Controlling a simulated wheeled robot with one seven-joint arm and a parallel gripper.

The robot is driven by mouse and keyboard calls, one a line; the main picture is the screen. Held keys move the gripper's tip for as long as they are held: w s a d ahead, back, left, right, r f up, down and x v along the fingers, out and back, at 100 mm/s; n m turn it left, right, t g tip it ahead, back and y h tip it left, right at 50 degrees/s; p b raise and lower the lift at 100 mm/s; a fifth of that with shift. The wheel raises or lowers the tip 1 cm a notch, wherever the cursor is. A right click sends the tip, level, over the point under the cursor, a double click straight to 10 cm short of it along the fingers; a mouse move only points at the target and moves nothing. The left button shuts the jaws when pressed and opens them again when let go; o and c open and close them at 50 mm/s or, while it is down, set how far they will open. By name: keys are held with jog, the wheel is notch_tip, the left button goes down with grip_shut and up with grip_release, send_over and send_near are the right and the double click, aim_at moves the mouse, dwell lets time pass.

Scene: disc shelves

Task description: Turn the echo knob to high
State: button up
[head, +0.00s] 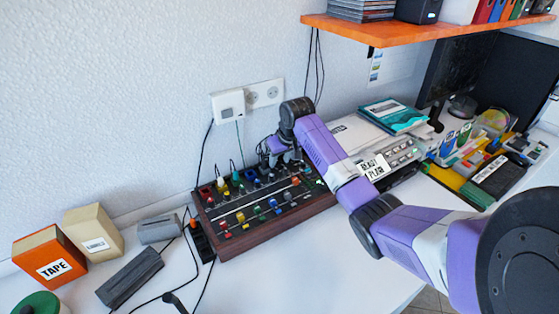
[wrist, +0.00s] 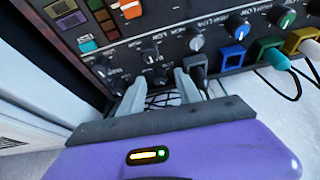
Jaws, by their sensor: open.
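The mixer (head: 283,221) is a dark panel in a wooden case, with colored sliders, knobs and plugged cables. My gripper (head: 272,152) is over its back part in the head view. In the wrist view my gripper (wrist: 160,82) is open, with its two pale fingers apart and pointing at the panel. A small dark knob with a white mark (wrist: 158,76) lies between or just beyond the fingertips. Another such knob (wrist: 150,55) sits just above it. A black plug (wrist: 197,62) stands close beside the right finger. The labels are too small to read, so I cannot tell which knob is echo.
A grey device (head: 400,158) is right of the mixer. An orange shelf (head: 400,35) hangs above. Boxes (head: 48,258) stand at left.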

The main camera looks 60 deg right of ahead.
jog(key=shift+f, duration=0.2)
jog(key=shift+c, duration=0.2)
grip_shut()
jog(key=shift+w+a+r+m+p, duration=0.15)
jog(key=shift+r+m+p, duration=0.1)
jog(key=shift+m+p, duration=0.65)
jog(key=shift+f+m+g+h+p, duration=0.1)
jog(key=shift+m+g+h+p, duration=0.3)
jog(key=shift+p, duration=0.4)
jog(key=shift+f+m, duration=0.15)
jog(key=shift+m, duration=0.25)
